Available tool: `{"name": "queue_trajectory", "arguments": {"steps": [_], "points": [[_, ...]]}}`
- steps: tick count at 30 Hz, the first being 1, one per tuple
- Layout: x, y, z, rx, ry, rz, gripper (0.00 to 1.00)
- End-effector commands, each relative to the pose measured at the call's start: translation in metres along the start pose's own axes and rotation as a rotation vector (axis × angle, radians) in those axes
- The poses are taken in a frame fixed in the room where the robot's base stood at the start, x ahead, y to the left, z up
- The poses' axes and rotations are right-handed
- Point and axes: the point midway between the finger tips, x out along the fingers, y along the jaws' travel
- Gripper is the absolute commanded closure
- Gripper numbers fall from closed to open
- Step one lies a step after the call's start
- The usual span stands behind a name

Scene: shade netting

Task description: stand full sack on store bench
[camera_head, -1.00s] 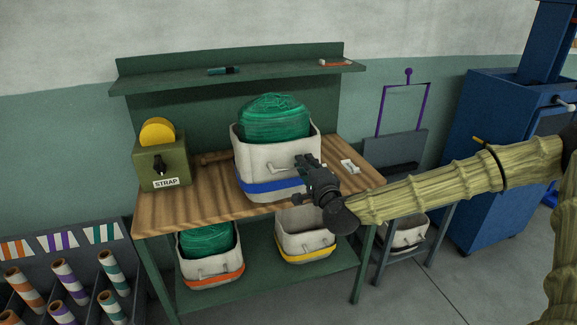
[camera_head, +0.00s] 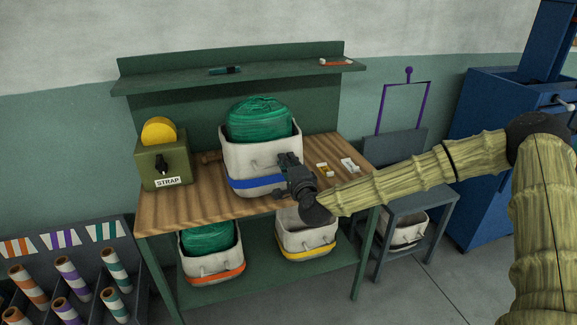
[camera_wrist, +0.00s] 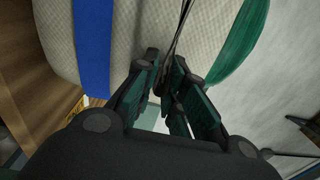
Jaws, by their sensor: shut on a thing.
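A white sack (camera_head: 238,158) with a blue band, filled with rolled green netting (camera_head: 262,118), is upright over the middle of the wooden bench top (camera_head: 170,205). I cannot tell whether its base touches the wood. My gripper (camera_head: 284,162) is shut on the sack's handle at its front right side. In the wrist view, the sack (camera_wrist: 135,35) with its blue band fills the top, and the fingers (camera_wrist: 165,75) close around the thin handle. The sack hides the bench behind it.
A green strap box (camera_head: 165,163) stands left on the bench. Small items (camera_head: 348,165) lie on its right. Under it are an orange-banded sack (camera_head: 210,262) and a yellow-banded sack (camera_head: 305,240). A shelf (camera_head: 180,80) runs above. A grey stand (camera_head: 395,205) is at right.

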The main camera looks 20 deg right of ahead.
Motion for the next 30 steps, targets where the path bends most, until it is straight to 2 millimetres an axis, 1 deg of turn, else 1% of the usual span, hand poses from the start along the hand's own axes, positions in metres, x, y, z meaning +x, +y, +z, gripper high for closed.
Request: {"name": "queue_trajectory", "arguments": {"steps": [6, 13, 14, 16, 17, 30], "points": [[0.000, 0.013, 0.000, 0.001, 0.000, -0.004, 1.00], [0.000, 0.015, 0.001, 0.000, -0.001, -0.003, 1.00], [-0.001, 0.018, 0.001, -0.001, -0.002, 0.002, 0.82], [-0.001, 0.018, 0.001, 0.000, -0.002, 0.002, 0.70], [-0.001, 0.018, 0.001, 0.000, -0.001, 0.002, 0.66], [-0.002, 0.021, 0.001, 0.000, -0.002, 0.006, 0.66]]}}
